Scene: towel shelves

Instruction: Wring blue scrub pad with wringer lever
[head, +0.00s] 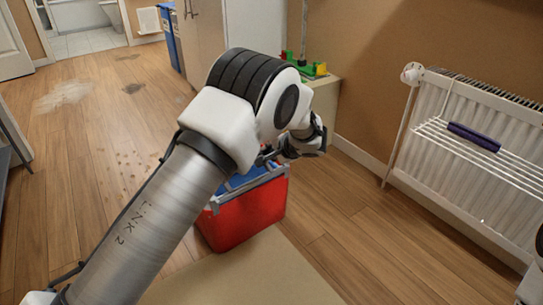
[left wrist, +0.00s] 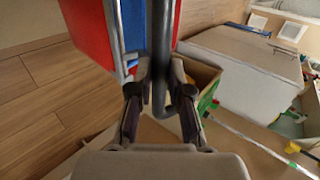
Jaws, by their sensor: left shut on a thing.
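A red bucket (head: 250,212) with a blue and grey wringer (head: 240,182) on top stands on the floor, partly behind my left arm. In the left wrist view, the red bucket (left wrist: 90,28) and blue wringer part (left wrist: 133,25) show at the top. My left gripper (head: 268,156) is at the bucket's upper right. In the left wrist view, my left gripper (left wrist: 160,92) is shut on the dark wringer lever (left wrist: 160,45), which runs between its fingers. I cannot make out the blue scrub pad apart from the blue wringer.
A white radiator (head: 470,110) with a wire rack holding a purple roll (head: 473,137) is on the right wall. A low cabinet (head: 325,108) with colored items stands behind the bucket. A beige mat (head: 255,275) lies in front. Wood floor at left is open, with stains (head: 62,96).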

